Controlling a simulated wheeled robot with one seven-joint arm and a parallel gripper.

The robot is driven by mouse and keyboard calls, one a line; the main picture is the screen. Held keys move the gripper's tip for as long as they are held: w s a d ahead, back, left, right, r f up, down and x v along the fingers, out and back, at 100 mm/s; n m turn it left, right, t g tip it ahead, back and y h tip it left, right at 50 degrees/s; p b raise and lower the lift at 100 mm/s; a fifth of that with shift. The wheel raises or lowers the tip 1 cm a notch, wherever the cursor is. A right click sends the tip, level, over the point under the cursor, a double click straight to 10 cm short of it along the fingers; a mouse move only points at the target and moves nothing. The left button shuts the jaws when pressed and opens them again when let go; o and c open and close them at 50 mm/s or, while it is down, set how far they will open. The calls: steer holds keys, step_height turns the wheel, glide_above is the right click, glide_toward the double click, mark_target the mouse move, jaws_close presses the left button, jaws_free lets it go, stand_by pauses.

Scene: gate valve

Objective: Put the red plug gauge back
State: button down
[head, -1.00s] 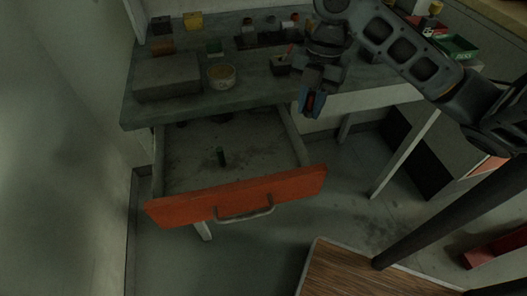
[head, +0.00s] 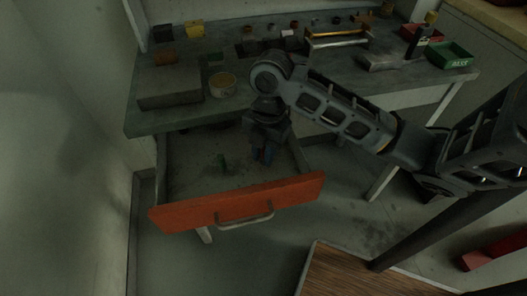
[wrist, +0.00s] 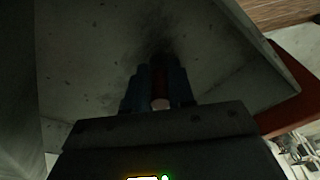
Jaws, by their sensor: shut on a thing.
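The red plug gauge (wrist: 160,88) is between the fingers of my gripper (wrist: 160,86) in the wrist view, dark red with a pale end. In the head view my gripper (head: 262,153) points down inside the open drawer, toward its right side, shut on the gauge, which is mostly hidden by the fingers. The drawer (head: 238,202) has an orange-red front with a metal handle and is pulled out under the bench. Whether the red gauge touches the drawer floor cannot be told.
On the bench (head: 185,118) stand a grey block (head: 168,88), a round tin (head: 222,85), a green bin (head: 450,55) and several small parts. The drawer's side walls and front lie close around my gripper.

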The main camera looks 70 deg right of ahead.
steer(key=shift+f+b, duration=0.3)
steer(key=shift+f, duration=0.1)
steer(key=c, duration=1)
jaws_free()
steer(key=shift+r, duration=0.1)
steer(key=shift+o, duration=0.2)
